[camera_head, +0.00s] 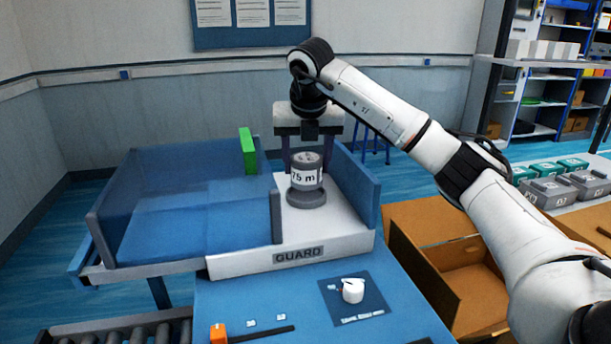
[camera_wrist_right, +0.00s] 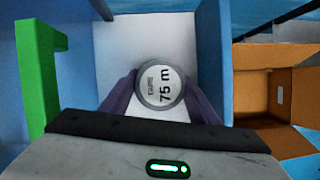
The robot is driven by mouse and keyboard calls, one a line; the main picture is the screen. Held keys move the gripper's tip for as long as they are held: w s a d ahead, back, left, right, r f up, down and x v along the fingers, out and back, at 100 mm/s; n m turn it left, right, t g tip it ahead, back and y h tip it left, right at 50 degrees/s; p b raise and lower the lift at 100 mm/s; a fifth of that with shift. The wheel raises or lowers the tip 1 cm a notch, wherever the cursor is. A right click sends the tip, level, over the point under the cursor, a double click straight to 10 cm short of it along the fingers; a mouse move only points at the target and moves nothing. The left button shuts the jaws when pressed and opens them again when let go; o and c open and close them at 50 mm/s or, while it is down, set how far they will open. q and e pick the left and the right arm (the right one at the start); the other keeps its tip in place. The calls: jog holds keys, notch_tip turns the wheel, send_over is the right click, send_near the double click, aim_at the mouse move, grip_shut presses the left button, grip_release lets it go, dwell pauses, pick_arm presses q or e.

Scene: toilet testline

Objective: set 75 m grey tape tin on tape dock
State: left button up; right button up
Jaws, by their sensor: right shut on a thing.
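The grey tape tin (camera_head: 306,172), labelled "75 m", is upright at the round dark grey tape dock (camera_head: 306,198). The dock stands on the white base marked GUARD. In the head view the tin's lower end meets the dock; I cannot tell whether it rests fully on it. My right gripper (camera_head: 304,158) comes from behind and above, shut on the tin. In the right wrist view the purple fingers lie on both sides of the tin (camera_wrist_right: 160,87), whose round labelled top faces the camera. The dock is hidden there. My left gripper is not in view.
Blue guard walls (camera_head: 357,190) flank the dock, with a green block (camera_head: 248,151) on the left. An open cardboard box (camera_head: 465,275) is at the right. A white object (camera_head: 353,290) sits on a dark mat in front. Grey cases (camera_head: 548,191) stand far right.

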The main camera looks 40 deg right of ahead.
aim_at(306, 174)
notch_tip(306, 174, down, 3)
jog(key=shift+f, duration=0.15)
jog(key=shift+c, duration=0.7)
jog(key=o, duration=1.5)
jog(key=v, duration=1.2)
jog(key=shift+w, duration=0.1)
